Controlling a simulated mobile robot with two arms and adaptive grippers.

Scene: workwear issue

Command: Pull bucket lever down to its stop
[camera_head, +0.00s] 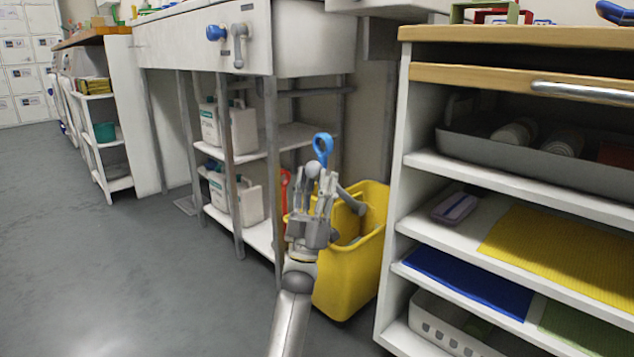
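The yellow bucket (352,270) stands on the floor between the sink frame and the shelf unit. A grey lever (351,203) with rounded ends slants across its top. A blue ring-shaped handle (322,146) rises above the lever's upper left end; I cannot tell how the two are joined. My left gripper (314,183) points up in front of the bucket's left side, its fingers apart and appearing empty. Its fingertips overlap the lever's upper end in the picture; contact cannot be told. The gripper hides part of the bucket rim. My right gripper is not in view.
A red part (284,188) stands left of the gripper. The sink frame's metal leg (272,170) and low shelves with white canisters (240,200) are close on the left. The shelf unit (398,190) bounds the right. Open grey floor (130,270) lies left.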

